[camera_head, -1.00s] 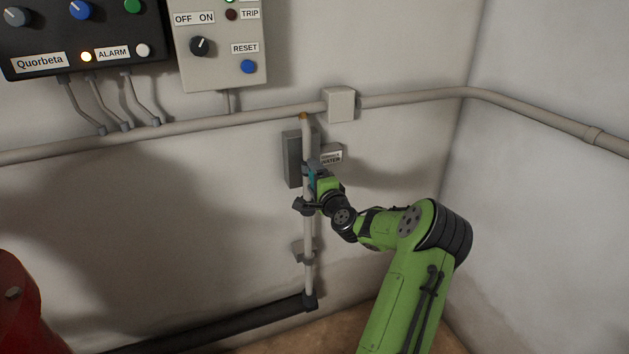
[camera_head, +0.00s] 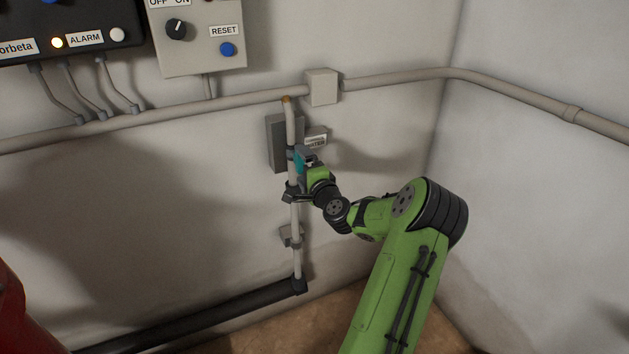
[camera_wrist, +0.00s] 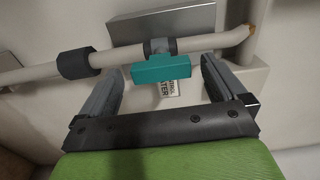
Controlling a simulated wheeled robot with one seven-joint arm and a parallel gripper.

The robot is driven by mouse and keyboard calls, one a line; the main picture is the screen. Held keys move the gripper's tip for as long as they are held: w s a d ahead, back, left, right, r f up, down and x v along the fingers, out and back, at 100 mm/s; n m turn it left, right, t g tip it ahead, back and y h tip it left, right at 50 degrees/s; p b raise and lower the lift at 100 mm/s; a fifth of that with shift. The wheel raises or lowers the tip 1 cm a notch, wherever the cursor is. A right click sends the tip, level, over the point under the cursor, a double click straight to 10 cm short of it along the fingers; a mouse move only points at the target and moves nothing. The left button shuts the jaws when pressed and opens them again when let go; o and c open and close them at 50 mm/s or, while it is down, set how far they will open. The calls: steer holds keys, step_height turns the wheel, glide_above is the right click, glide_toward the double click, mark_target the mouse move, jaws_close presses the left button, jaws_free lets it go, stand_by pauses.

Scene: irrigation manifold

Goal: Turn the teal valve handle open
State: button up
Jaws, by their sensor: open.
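The teal valve handle (camera_wrist: 161,68) shows as a flat bar on a grey valve body (camera_wrist: 160,46) on the pale pipe (camera_wrist: 120,55) in the wrist view. It lies along the pipe there. In the head view the handle (camera_head: 299,162) is a small teal patch, partly hidden by my gripper. My gripper (camera_wrist: 160,82) is open, with one finger on each side of the handle and gaps showing at both ends. The fingertips reach close to the pipe. I cannot tell whether anything touches. My gripper (camera_head: 305,176) is at the valve in the head view.
A grey plate (camera_head: 277,143) sits behind the pipe, and a label (camera_head: 316,139) ending in "TER" is beside it. A control box (camera_head: 203,45) with knob and RESET button hangs above. A dark pipe (camera_head: 200,318) runs low. A red object (camera_head: 22,315) stands at left.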

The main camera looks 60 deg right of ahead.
steer(key=b+v, duration=0.1)
steer(key=v, duration=1.1)
steer(key=shift+s+a, duration=0.2)
steer(key=shift+s, duration=0.15)
